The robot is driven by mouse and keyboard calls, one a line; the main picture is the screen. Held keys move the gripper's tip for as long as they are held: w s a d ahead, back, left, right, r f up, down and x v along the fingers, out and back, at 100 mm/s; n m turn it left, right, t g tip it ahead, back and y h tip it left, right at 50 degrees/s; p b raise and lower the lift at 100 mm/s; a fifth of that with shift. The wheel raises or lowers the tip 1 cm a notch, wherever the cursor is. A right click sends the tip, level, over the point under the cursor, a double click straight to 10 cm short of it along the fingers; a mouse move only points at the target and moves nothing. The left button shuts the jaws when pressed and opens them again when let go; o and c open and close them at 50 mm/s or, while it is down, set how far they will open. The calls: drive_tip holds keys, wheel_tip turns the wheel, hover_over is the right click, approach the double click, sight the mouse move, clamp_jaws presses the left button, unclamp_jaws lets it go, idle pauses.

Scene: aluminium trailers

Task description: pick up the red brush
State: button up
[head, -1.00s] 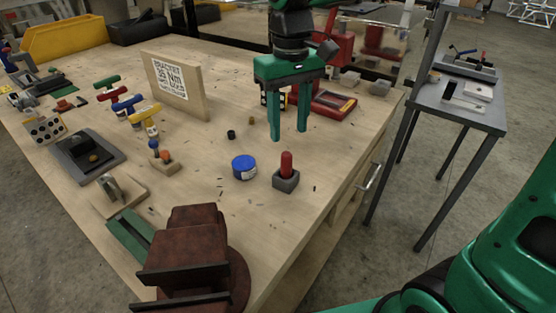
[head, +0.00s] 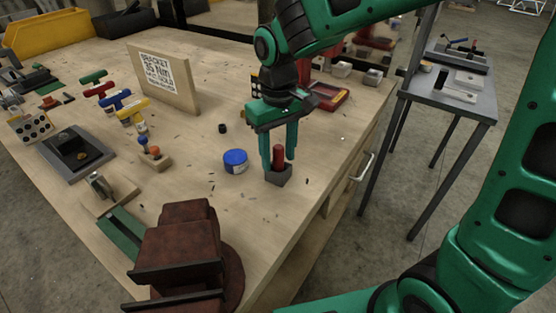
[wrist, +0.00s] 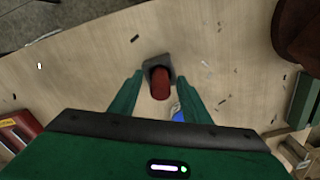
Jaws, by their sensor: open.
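The red brush (head: 278,155) stands upright in a small dark grey block holder (head: 279,177) near the right edge of the wooden bench. Only its red upper part shows; its lower end is hidden in the holder. My gripper (head: 279,167) is open and points down, with its green fingers around the red part. In the wrist view the red brush (wrist: 160,84) lies between and just beyond the two fingertips, with the holder (wrist: 157,64) behind it. I cannot tell whether a finger touches it.
A blue-lidded tin (head: 235,161) stands close left of the holder. A brown-red vise (head: 185,245) is at the bench's front. A sign board (head: 162,78) stands farther back. Bare bench lies in front of the holder.

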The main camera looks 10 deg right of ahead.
clamp_jaws()
idle(0.3)
drive_tip(key=shift+r, duration=0.55)
drive_tip(key=r, duration=0.3)
drive_tip(key=shift+w+a+r, duration=0.2)
drive_tip(key=shift+a, duration=0.05)
drive_tip(key=w+a+r, duration=0.6)
drive_tip(key=w+a, duration=0.1)
drive_tip(key=a, duration=0.1)
drive_tip(key=shift+a+r, duration=0.2)
drive_tip(key=shift+a, duration=0.1)
